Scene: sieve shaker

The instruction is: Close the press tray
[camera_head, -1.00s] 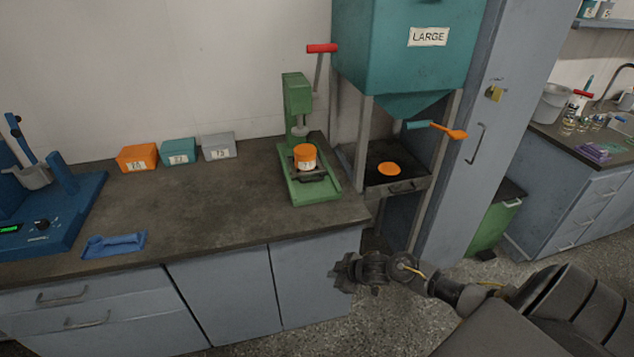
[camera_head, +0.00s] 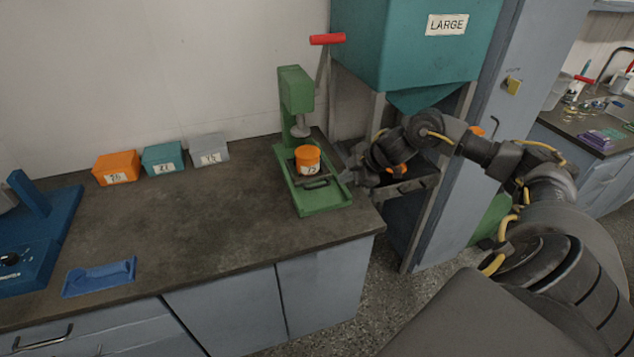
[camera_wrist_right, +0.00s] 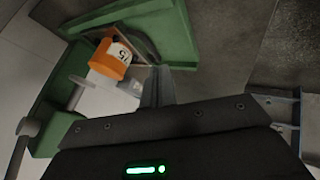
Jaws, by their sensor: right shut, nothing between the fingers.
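The green press (camera_head: 297,100) stands at the right end of the counter, with a red-handled lever (camera_head: 327,40). Its press tray (camera_head: 319,198) sits at its base, with a dark handle bar at the front. An orange-lidded container (camera_head: 307,160) stands on the tray under the press head. My right gripper (camera_head: 354,178) is shut and empty, just right of the tray. In the right wrist view the shut fingertips (camera_wrist_right: 157,75) point at the tray's handle side, near the orange container (camera_wrist_right: 112,58). Whether they touch the tray cannot be told. My left gripper is not in view.
The teal hopper (camera_head: 405,45) marked LARGE stands right of the press, partly behind my right arm. Orange (camera_head: 116,168), teal (camera_head: 163,158) and grey (camera_head: 208,150) boxes line the wall. A blue tray-like piece (camera_head: 99,277) lies front left. The middle counter (camera_head: 200,225) is clear.

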